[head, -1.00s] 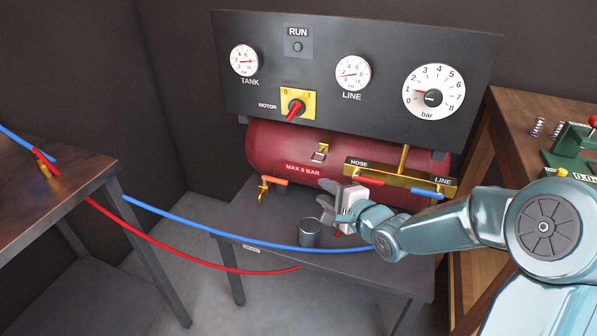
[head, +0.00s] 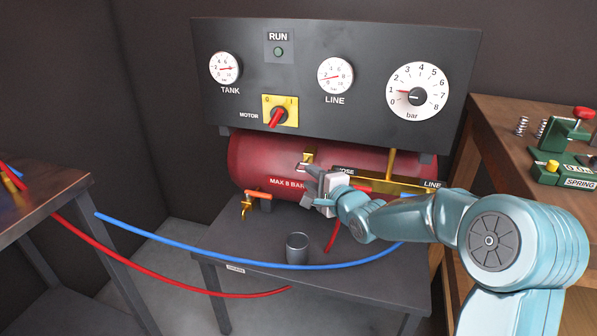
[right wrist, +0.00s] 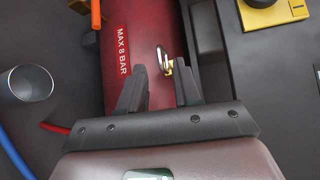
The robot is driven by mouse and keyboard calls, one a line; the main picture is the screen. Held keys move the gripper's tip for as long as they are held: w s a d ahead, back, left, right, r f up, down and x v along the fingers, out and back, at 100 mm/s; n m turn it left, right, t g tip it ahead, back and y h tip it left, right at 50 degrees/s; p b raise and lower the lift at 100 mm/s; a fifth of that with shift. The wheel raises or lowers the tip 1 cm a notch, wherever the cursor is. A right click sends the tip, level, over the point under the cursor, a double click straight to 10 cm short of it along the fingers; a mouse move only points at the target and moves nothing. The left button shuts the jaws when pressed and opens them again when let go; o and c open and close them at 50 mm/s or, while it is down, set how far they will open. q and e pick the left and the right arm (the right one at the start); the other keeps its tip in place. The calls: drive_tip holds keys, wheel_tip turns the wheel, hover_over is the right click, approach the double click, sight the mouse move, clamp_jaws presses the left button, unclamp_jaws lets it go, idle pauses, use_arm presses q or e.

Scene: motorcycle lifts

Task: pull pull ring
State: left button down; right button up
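The pull ring (head: 302,166) is a small metal loop on a brass fitting (head: 310,156) at the front of the red tank. In the right wrist view the ring (right wrist: 163,57) appears ahead, in line with the gap between my fingers. My right gripper (head: 311,186) is just below and in front of the ring in the head view. Its dark fingers are open, with a clear gap between them in the right wrist view (right wrist: 160,84). I cannot tell whether either finger touches the ring. My left gripper is not in view.
The red tank (head: 250,155) sits under a black gauge panel (head: 375,45) with a motor switch (head: 279,113). A brass tap (head: 247,205) with an orange handle is at left.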

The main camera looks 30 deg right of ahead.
sight(303, 171)
drive_tip(key=w+f, duration=0.1)
drive_tip(key=w, duration=0.6)
drive_tip(key=shift+d, duration=0.2)
drive_tip(key=shift+w, duration=0.1)
